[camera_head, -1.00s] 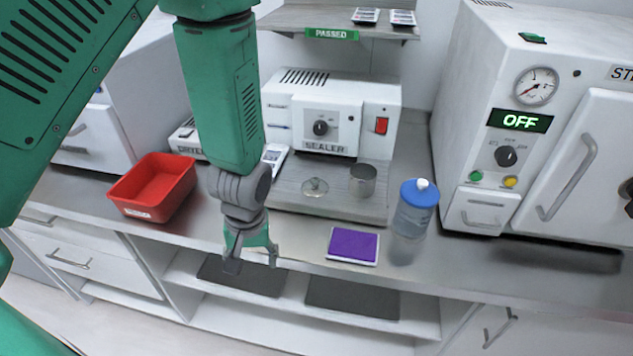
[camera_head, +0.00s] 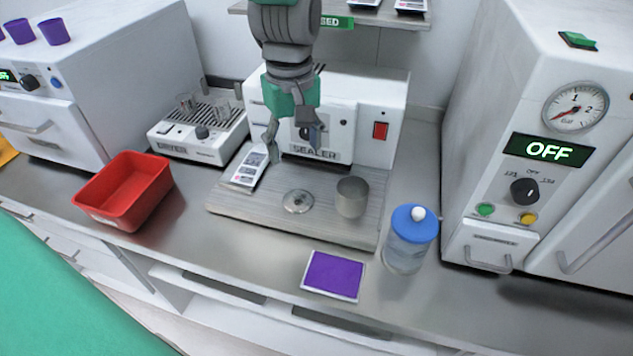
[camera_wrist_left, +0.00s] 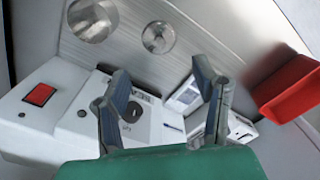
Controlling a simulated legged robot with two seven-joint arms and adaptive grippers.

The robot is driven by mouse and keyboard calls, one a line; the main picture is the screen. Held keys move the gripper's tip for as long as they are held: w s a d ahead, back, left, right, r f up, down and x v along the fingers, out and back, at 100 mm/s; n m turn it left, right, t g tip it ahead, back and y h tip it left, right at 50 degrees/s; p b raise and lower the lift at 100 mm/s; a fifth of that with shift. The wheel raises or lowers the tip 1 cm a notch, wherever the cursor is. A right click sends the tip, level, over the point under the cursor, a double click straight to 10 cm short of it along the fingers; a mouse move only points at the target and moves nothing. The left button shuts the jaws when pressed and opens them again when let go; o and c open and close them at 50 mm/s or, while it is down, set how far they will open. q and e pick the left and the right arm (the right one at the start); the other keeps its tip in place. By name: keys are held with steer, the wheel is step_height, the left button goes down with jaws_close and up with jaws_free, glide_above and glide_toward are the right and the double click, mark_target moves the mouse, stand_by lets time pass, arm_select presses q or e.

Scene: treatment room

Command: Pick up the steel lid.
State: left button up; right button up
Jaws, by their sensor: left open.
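The steel lid (camera_head: 298,201) is a small round metal disc with a knob. It lies flat on the grey tray-like base in front of the sealer, just left of a steel cup (camera_head: 351,197). The lid also shows in the left wrist view (camera_wrist_left: 158,37), beside the cup (camera_wrist_left: 92,20). My left gripper (camera_head: 292,150) is open and empty, pointing down in front of the sealer's face, above and behind the lid. Its two fingers (camera_wrist_left: 163,95) are spread apart in the left wrist view, with the lid beyond them. My right gripper is not in view.
The sealer (camera_head: 362,120) stands behind. A white device (camera_head: 246,167) lies left of the lid. A blue-capped jar (camera_head: 408,245) and purple pouch (camera_head: 333,274) are at right and front. A red bin (camera_head: 125,190) stands left. A shelf (camera_head: 385,18) hangs above.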

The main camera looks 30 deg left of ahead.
arm_select(q)
glide_above(299, 194)
steer(key=a, duration=0.1)
steer(key=f, duration=0.8)
steer(key=shift+s+a+b, duration=0.15)
steer(key=shift+s+b, duration=0.1)
steer(key=shift+b, duration=0.05)
steer(key=shift+w+d+f, duration=0.15)
steer(key=shift+d+f, duration=0.15)
steer(key=shift+f, duration=0.2)
steer(key=f, duration=0.4)
steer(key=shift+w+d+f, duration=0.1)
steer(key=shift+w+d, duration=0.15)
steer(key=shift+d, duration=0.1)
steer(key=shift+a+f, duration=0.15)
steer(key=shift+f, duration=0.15)
steer(key=shift+a+f, duration=0.1)
steer(key=shift+a, duration=0.3)
steer(key=c, duration=1.1)
steer(key=shift+s+d, duration=0.15)
steer(key=shift+d, duration=0.4)
jaws_close()
